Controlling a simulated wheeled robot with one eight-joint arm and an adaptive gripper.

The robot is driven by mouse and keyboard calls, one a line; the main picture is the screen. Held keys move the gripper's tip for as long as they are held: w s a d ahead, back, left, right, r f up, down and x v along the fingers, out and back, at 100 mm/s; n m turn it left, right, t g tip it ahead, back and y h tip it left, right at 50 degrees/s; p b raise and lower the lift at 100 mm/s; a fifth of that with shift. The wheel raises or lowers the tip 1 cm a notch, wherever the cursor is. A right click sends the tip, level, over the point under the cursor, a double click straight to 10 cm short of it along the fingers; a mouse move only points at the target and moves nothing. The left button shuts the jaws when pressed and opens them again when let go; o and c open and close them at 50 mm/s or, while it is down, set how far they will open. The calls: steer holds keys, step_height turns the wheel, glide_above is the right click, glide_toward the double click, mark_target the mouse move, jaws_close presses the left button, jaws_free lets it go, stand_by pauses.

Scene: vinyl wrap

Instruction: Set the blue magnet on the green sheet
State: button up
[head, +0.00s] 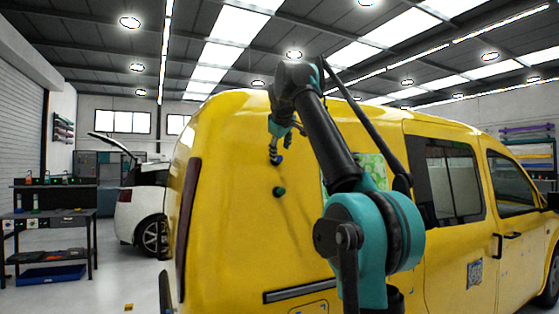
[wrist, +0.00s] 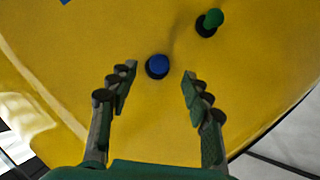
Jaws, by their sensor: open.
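The blue magnet (wrist: 157,66) is a small round knob on the yellow van's side. In the wrist view it lies between and just beyond the fingertips of my gripper (wrist: 157,84), which is open and empty. In the head view the blue magnet (head: 277,160) shows at the tips of my gripper (head: 275,150). A green sheet (head: 373,168) with a pale pattern is on the van side to the right, partly hidden behind my arm.
A green magnet (head: 279,192) sits on the van below the blue one; it also shows in the wrist view (wrist: 211,20). The yellow van (head: 228,220) fills the middle. A workbench (head: 48,218) stands at left, and a white car (head: 140,213) is behind.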

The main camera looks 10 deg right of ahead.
mark_target(280, 159)
steer(key=shift+x, duration=3.1)
steer(key=shift+c, duration=0.4)
jaws_close()
steer(key=shift+s+d+r, duration=0.1)
steer(key=shift+s+d, duration=0.15)
steer(key=shift+s, duration=0.4)
steer(key=s+d+r, duration=0.1)
steer(key=s+d, duration=0.1)
steer(key=s, duration=0.4)
steer(key=shift+s, duration=0.2)
